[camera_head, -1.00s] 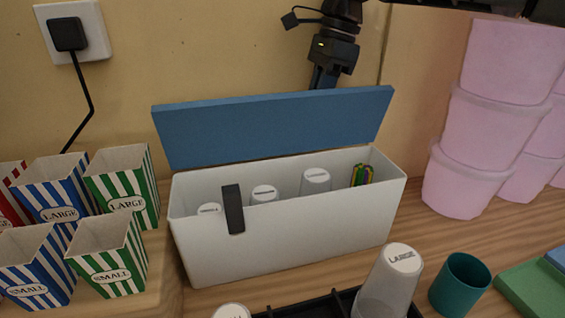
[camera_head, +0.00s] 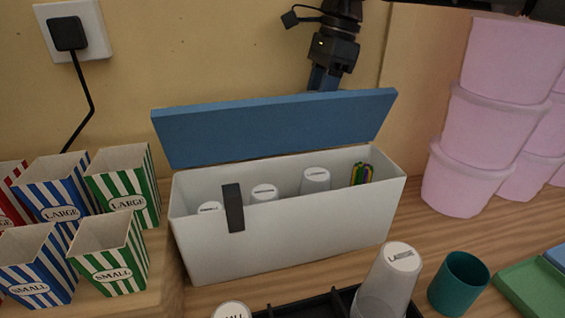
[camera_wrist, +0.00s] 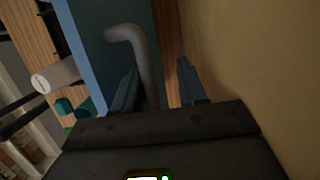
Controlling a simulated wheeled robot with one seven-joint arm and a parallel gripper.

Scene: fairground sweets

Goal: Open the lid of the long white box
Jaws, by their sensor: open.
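The long white box (camera_head: 290,238) stands on the wooden counter against the wall. Its blue lid (camera_head: 270,128) is raised, hinged at the back edge, with the inside in view. A dark strip (camera_head: 233,208) sits on the box's front wall. My gripper (camera_wrist: 158,82) is behind the raised lid; the lid hides its fingertips in the head view. In the wrist view its blue fingers are apart, with a grey curved handle (camera_wrist: 143,50) on the lid lying between them. Whether they touch the handle I cannot tell.
The box holds white-topped cups (camera_head: 316,178) and coloured sticks (camera_head: 361,174). Striped cartons (camera_head: 122,190) stand at left, pink tubs (camera_head: 470,180) at right.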

